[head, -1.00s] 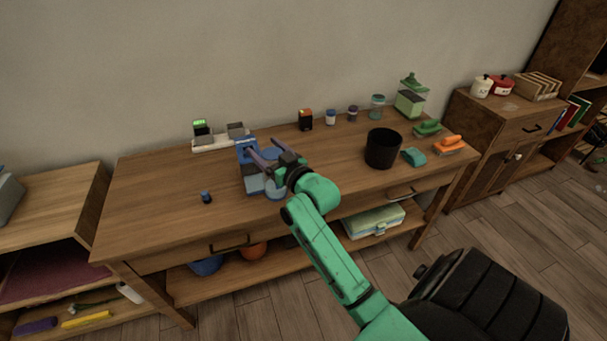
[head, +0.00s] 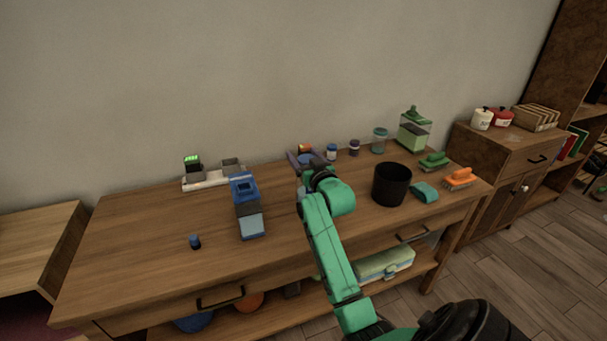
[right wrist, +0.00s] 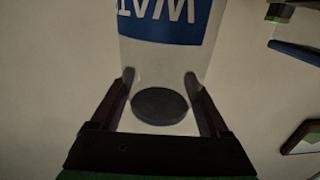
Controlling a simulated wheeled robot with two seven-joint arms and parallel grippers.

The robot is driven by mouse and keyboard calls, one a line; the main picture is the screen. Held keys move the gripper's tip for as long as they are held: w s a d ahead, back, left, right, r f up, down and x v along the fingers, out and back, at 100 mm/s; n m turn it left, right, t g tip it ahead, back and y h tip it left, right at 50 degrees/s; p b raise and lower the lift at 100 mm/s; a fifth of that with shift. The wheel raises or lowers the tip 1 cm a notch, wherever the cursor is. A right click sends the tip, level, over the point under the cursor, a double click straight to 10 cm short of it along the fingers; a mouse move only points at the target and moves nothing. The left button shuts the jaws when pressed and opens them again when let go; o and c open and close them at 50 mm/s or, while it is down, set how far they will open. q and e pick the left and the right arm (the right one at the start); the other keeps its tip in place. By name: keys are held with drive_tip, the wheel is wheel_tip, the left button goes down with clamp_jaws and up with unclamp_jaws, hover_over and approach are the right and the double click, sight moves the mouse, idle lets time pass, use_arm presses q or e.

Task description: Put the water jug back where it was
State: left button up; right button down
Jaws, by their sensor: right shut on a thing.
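The water jug (right wrist: 160,60) fills the upper middle of the right wrist view: a pale body with a blue label with white letters and a dark round disc low on it. My right gripper (right wrist: 160,77) is shut on it, one finger on each side. In the head view my right gripper (head: 306,160) is over the back middle of the table; a bit of blue (head: 306,158) shows between its fingers, and the arm hides most of the jug. I cannot tell whether the jug touches the table. My left gripper is not in view.
The wooden table (head: 130,235) has free room at left. A blue device (head: 246,208) stands left of my arm, a small blue item (head: 195,241) farther left. Small jars (head: 331,152) stand behind right; a black bin (head: 391,184) is to the right. An orange-topped block (head: 305,148) is just behind the gripper.

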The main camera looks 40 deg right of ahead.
wheel_tip(320, 180, down, 5)
drive_tip(key=shift+f, duration=0.1)
unclamp_jaws()
drive_tip(key=shift+s, duration=0.1)
drive_tip(key=v, duration=1.2)
drive_tip(key=shift+b, duration=0.35)
drive_tip(key=shift+a, duration=0.1)
